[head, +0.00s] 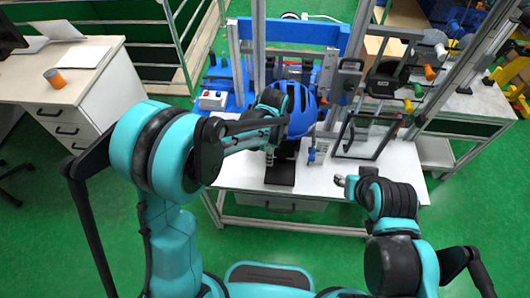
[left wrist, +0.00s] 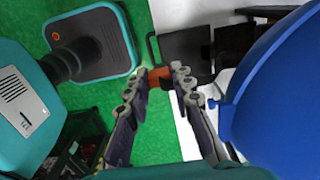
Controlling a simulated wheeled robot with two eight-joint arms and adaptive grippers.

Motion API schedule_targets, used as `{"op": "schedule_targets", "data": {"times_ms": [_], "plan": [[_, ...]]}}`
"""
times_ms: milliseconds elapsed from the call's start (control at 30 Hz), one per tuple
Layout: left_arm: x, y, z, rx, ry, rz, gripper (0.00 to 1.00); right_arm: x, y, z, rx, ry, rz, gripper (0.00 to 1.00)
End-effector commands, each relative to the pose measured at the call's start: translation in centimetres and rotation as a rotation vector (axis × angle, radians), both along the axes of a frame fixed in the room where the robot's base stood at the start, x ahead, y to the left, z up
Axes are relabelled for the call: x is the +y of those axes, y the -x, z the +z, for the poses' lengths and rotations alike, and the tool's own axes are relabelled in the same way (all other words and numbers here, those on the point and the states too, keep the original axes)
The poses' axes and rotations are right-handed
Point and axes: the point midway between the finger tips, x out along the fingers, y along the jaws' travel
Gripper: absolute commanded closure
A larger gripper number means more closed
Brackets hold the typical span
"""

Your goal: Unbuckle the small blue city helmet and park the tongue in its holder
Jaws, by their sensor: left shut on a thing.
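The blue city helmet (head: 299,122) sits over a black stand (head: 280,174) on the white table in the head view. Its smooth blue shell (left wrist: 280,95) fills the right side of the left wrist view. My left gripper (left wrist: 157,74) is shut on a small orange-red buckle piece (left wrist: 159,79), beside and apart from the shell. I cannot tell whether this piece is the tongue or the whole buckle. In the head view my left gripper (head: 270,157) is in front of the helmet, partly hidden by its arm. My right gripper (head: 341,181) is near the table's front edge, its fingers unclear. I cannot pick out the tongue holder.
A dark clear-paned frame (head: 369,137) stands right of the helmet, with metal uprights behind. A desk (head: 52,90) with an orange cup (head: 55,78) stands far left. The table's front left is bare.

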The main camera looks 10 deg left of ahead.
Motion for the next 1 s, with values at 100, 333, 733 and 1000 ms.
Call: {"op": "schedule_targets", "data": {"times_ms": [100, 333, 733, 1000], "plan": [[-0.2, 0.1, 0.0, 0.000, 0.000, 0.000, 0.93, 0.0, 0.0, 0.0, 0.000, 0.000, 0.000, 0.60], [-2.0, 0.0, -0.1, 0.000, 0.000, -0.002, 0.93, 0.0, 0.0, -0.2, 0.000, 0.000, 0.000, 0.60], [-5.3, 0.0, -0.1, 0.000, 0.000, -0.002, 0.93, 0.0, 0.0, -0.5, 0.000, 0.000, 0.000, 0.60], [-7.5, 0.0, -0.1, 0.000, 0.000, -0.002, 0.93, 0.0, 0.0, -0.7, 0.000, 0.000, 0.000, 0.60]]}}
